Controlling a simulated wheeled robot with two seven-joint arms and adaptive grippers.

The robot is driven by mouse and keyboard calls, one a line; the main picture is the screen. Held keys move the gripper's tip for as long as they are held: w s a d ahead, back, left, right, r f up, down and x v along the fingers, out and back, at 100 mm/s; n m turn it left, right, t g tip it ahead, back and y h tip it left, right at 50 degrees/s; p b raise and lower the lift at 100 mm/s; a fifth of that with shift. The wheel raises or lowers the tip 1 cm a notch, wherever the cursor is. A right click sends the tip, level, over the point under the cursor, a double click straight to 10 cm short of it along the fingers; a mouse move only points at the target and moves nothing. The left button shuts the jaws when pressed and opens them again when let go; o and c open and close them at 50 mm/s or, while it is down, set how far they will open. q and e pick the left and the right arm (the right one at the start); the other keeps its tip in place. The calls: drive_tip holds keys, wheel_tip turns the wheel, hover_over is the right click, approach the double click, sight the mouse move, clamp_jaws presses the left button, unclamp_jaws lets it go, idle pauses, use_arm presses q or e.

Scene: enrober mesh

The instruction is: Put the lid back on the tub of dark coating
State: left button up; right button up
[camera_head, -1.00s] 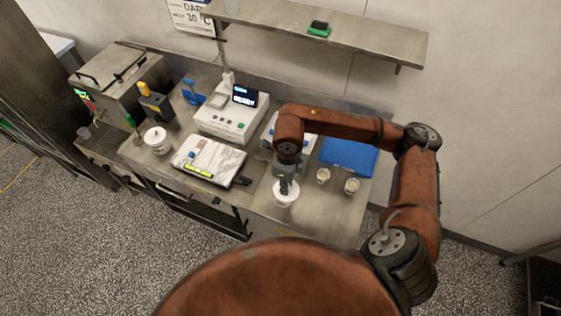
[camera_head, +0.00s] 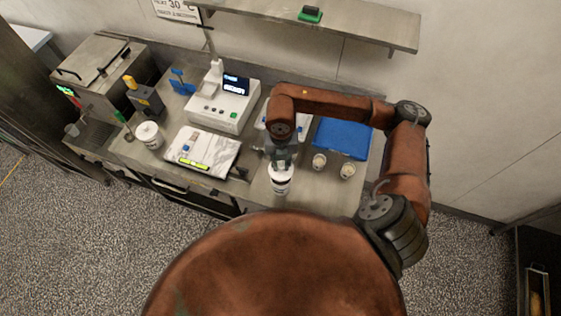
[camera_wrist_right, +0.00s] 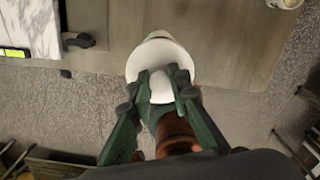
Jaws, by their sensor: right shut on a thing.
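The white tub (camera_head: 280,187) with a dark band stands near the front edge of the counter, below my right gripper. My right gripper (camera_head: 281,164) points down at its top. In the right wrist view, the gripper (camera_wrist_right: 162,82) is shut on the knob of a round white lid (camera_wrist_right: 180,60). A pale rim shows just past the lid's far edge. The fingers and lid hide the tub's mouth, so I cannot tell whether the lid touches the tub or is level on it. My left gripper is not in view.
Two small cups (camera_head: 319,162) and (camera_head: 348,171) stand right of the tub, before a blue mat (camera_head: 342,139). A marble slab (camera_head: 203,150) lies left. Another lidded white tub (camera_head: 149,136) stands farther left, near a white machine (camera_head: 222,107). A shelf (camera_head: 350,30) overhangs the back.

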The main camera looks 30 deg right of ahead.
sight(281, 171)
wheel_tip(281, 171, down, 4)
drive_tip(key=shift+r+b, duration=0.2)
drive_tip(key=shift+b, duration=0.65)
drive_tip(key=shift+f+b, duration=0.65)
drive_tip(key=shift+f, duration=0.25)
drive_tip(key=shift+f+b, duration=0.15)
drive_tip(key=shift+b, duration=0.8)
idle(1.0)
drive_tip(key=o, duration=1)
drive_tip(key=shift+o, duration=0.4)
